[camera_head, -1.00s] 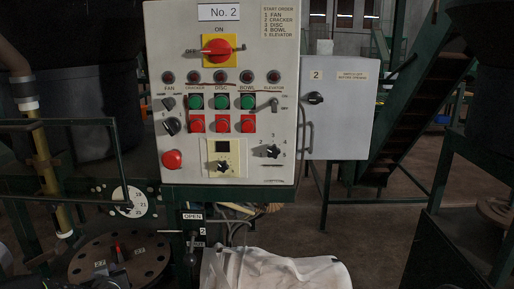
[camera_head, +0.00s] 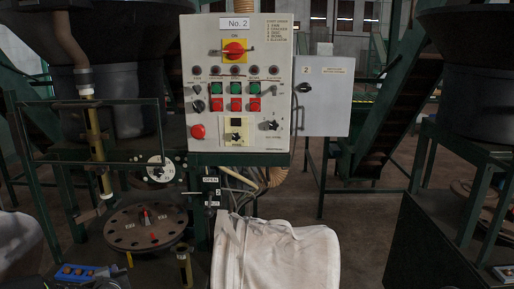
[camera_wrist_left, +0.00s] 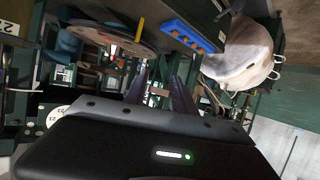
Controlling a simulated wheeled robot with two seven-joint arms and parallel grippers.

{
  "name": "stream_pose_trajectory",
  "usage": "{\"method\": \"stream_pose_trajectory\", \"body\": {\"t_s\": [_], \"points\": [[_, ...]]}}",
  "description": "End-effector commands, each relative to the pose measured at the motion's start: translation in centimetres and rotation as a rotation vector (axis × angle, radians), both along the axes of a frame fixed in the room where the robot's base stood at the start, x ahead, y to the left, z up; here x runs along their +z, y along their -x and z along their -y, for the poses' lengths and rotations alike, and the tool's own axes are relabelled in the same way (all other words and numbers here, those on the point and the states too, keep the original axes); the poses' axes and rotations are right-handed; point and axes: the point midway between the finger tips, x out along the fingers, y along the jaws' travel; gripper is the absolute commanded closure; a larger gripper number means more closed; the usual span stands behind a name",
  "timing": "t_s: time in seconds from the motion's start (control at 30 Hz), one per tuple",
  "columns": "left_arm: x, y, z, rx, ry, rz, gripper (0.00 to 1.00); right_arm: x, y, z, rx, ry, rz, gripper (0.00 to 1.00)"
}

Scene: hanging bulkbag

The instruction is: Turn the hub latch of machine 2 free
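The machine marked No. 2 has a white control panel (camera_head: 272,100) in the head view. Below it at the left lies a round dark hub plate (camera_head: 120,236) with bolt holes around its rim and small red parts (camera_head: 146,216) standing near its centre. I cannot make out which part is the latch or how it is turned. The plate also shows tilted at the upper left of the left wrist view (camera_wrist_left: 125,37). My left gripper (camera_wrist_left: 160,92) shows in the wrist view, its two fingers apart with nothing seen between them, short of the plate. My right gripper is not in view.
A white cloth bag (camera_head: 275,258) stands right of the plate. A blue tray (camera_head: 78,272) lies at the lower left. A grey box marked 2 (camera_head: 322,95) is beside the panel. Green frame posts and a numbered dial (camera_head: 156,170) stand behind the plate.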

Motion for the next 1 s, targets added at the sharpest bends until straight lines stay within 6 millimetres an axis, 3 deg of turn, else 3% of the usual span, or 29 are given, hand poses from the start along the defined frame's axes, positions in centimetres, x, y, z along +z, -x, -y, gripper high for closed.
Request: {"method": "stream_pose_trajectory", "body": {"t_s": [0.37, 0.57, 0.67, 0.77, 0.87, 1.0], "points": [[-4.4, 0.1, 5.9, -0.117, 0.158, -0.045, 0.68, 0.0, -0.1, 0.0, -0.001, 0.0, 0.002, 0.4], [-9.6, 1.5, 11.1, -0.213, 0.245, -0.146, 0.68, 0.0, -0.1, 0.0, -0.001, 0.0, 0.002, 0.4], [-13.1, 3.2, 14.4, -0.271, 0.298, -0.226, 0.68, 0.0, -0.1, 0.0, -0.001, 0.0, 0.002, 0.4], [-17.7, 6.1, 18.7, -0.341, 0.368, -0.34, 0.68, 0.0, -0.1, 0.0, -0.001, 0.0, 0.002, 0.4], [-22.5, 10.8, 23.5, -0.419, 0.45, -0.483, 0.68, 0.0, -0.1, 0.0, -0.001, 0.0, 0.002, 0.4], [-28.0, 18.8, 29.6, -0.52, 0.56, -0.692, 0.68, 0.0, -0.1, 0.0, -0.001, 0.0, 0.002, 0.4]]}}
